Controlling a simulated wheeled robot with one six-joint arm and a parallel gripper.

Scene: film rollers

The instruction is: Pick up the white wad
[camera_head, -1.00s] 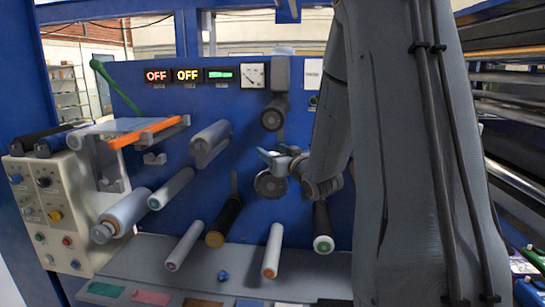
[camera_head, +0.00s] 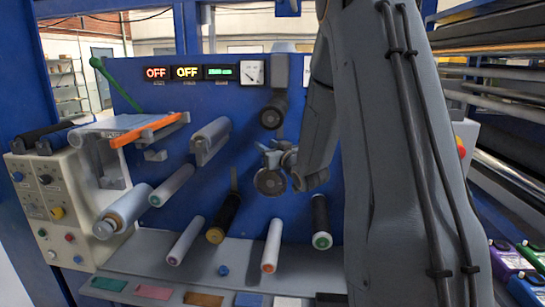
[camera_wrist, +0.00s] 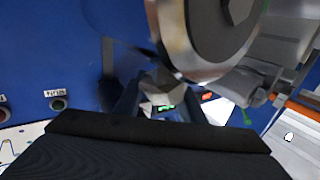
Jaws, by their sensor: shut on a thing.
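My gripper (camera_wrist: 158,100) shows in the wrist view with its dark fingers closed around a small pale grey-white lump, which looks like the white wad (camera_wrist: 160,88). A large grey roller end with a metal rim (camera_wrist: 205,40) is very close to it and covers part of the view. In the head view my gripper (camera_head: 272,157) is small, in front of the blue panel, just above a round dark roller end (camera_head: 270,182). I cannot make out the wad in the head view.
Several rollers stick out from the blue panel (camera_head: 290,215) around my gripper. An orange bar (camera_head: 150,130) and a control box (camera_head: 45,205) stand at the left. A grey ledge (camera_head: 180,260) runs below. Purple and green containers (camera_head: 510,262) are at the lower right.

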